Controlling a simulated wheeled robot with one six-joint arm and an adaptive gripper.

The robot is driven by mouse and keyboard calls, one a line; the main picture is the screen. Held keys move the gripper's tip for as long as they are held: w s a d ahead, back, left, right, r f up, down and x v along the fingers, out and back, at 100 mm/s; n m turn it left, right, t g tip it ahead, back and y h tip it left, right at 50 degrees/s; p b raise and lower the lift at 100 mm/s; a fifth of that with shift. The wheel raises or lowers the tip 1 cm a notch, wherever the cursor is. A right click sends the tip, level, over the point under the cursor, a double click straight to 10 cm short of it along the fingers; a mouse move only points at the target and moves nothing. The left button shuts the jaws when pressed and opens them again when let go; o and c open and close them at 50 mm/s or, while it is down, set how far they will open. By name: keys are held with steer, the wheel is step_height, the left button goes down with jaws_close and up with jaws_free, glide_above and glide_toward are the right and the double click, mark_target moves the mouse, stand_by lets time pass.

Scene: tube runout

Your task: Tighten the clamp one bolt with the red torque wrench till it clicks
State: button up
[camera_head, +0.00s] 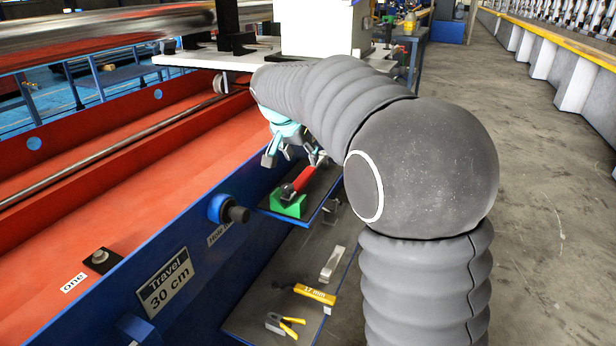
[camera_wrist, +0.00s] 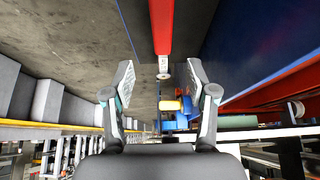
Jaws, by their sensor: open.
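The red torque wrench (camera_head: 301,181) rests on a green block (camera_head: 290,206) on a dark shelf at the side of the blue beam. My gripper (camera_head: 290,152) is open just beyond and above it, partly hidden by my arm. I see no contact. The clamp one bolt (camera_head: 100,256) stands on a black plate at the left, beside the label "one" (camera_head: 74,282).
A lower dark shelf (camera_head: 262,304) holds a yellow block marked 17 mm (camera_head: 315,294), yellow-handled pliers (camera_head: 285,325) and a pale metal piece (camera_head: 332,264). A blue knob (camera_head: 222,209) juts from the beam. The concrete floor at right is clear.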

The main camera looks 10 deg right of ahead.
mark_target(307, 172)
steer(key=x, duration=0.9)
steer(key=shift+w+f+b, duration=0.2)
steer(key=shift+w+b, duration=0.1)
steer(key=shift+b, duration=0.05)
jaws_close()
